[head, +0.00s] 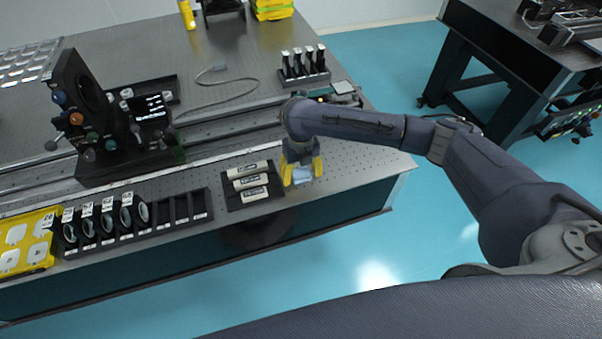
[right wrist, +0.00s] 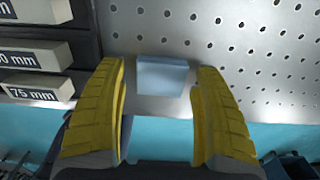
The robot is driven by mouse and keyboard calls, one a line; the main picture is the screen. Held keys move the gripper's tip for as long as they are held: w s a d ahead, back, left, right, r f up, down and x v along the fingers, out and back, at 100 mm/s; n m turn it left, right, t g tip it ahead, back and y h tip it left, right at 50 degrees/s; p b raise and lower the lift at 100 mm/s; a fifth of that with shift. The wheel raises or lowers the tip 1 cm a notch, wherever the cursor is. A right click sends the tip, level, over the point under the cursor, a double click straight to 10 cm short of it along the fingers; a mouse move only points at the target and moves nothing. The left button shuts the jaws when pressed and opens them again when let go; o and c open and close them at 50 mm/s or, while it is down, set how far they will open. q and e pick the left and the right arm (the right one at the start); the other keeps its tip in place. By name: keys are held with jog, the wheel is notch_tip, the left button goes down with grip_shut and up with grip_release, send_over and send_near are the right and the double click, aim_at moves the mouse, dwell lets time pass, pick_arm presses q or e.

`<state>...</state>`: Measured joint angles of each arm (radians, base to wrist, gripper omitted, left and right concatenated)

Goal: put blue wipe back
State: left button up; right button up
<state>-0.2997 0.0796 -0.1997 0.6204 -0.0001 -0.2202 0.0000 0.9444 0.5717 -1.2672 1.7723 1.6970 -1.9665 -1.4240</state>
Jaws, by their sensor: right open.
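The blue wipe (right wrist: 163,76) is a small pale blue block lying on the perforated table top near its front edge. In the head view the wipe (head: 301,174) shows between the yellow fingers. My right gripper (head: 302,173) is at the table's front edge, pointing down, with its fingers on either side of the wipe. In the right wrist view the open fingers (right wrist: 160,110) stand apart, with the wipe between and just beyond their tips; no contact shows. My left gripper is not in view.
A black tray (head: 233,206) with labelled white blocks lies just left of the gripper. A black rack (head: 318,78) with several dark items stands farther back. A lens holder row (head: 179,222) and a yellow tray (head: 48,236) lie farther left. Perforated table (head: 352,146) is clear to the right.

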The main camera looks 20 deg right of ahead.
aim_at(301, 174)
notch_tip(301, 174, up, 12)
dwell(0.6)
dwell(0.4)
